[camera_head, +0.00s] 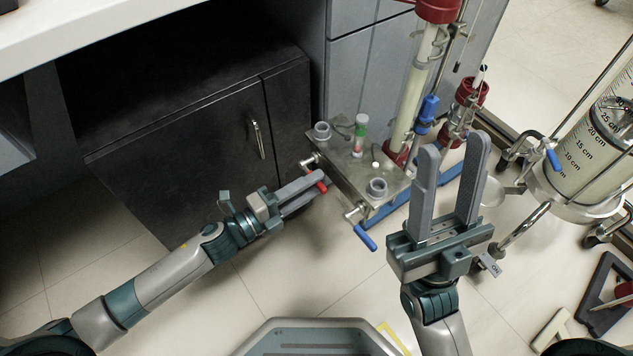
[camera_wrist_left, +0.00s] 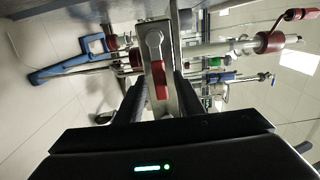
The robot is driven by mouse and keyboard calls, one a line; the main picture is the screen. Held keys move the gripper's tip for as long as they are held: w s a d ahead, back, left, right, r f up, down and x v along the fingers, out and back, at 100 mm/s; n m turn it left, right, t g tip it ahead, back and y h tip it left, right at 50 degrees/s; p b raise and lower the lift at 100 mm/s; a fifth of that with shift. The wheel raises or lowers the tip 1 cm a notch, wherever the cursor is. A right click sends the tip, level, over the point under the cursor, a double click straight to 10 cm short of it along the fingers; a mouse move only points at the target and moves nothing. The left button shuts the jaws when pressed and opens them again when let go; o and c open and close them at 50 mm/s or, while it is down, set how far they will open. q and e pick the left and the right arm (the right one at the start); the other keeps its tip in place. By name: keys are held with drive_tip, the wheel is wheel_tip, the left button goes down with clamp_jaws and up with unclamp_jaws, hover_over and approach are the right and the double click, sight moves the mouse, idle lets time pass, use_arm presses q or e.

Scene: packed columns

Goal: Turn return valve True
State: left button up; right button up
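A steel block (camera_head: 345,165) with ports on top carries a red-handled valve on its left end and a blue-handled valve (camera_head: 365,237) at its front. No label shows which one is the return valve. My left gripper (camera_head: 318,186) is at the red handle (camera_head: 322,186). In the left wrist view the red handle (camera_wrist_left: 161,80) lies along the metal end plate, between the fingers of my left gripper (camera_wrist_left: 158,95), with gaps on both sides. My left gripper is open. My right gripper (camera_head: 453,145) is open and empty, pointing up in front of the columns.
A glass column with red fittings (camera_head: 418,80) stands behind the block. A graduated clear cylinder (camera_head: 590,145) is at the right. A dark cabinet (camera_head: 185,150) stands close behind my left arm, under a white counter (camera_head: 80,30). Pale tiled floor (camera_head: 310,260) is open in front.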

use_arm(q)
drive_tip(key=shift+x, duration=0.9)
clamp_jaws()
